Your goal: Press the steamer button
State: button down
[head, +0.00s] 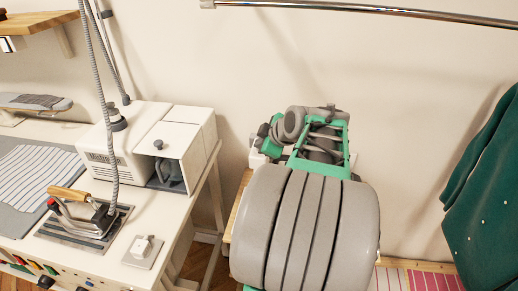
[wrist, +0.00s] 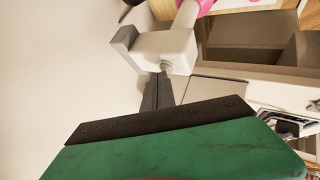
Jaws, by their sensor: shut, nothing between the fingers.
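The steamer (head: 130,138) is a white box unit on the left table in the head view. A small round grey button or knob (head: 158,144) sits on its right part, above an open dark recess. A hose rises from the unit. A hand iron (head: 85,215) with a wooden handle stands on a plate in front of it. My gripper shows in the wrist view as dark, narrow fingers (wrist: 157,92) beyond a green housing; they are together and empty. In the head view my arm is right of the table, and its fingertips are hidden. I see no contact with the button.
A small white switch box (head: 143,245) is near the table's (head: 185,205) right front. A green garment (head: 487,190) hangs at the right. A metal rail (head: 370,10) crosses the top. In the wrist view a pale grey object (wrist: 165,48) lies beyond the fingertips.

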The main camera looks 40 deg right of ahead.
jog(key=shift+r, duration=0.6)
notch_tip(320, 180, up, 6)
jog(key=p, duration=0.3)
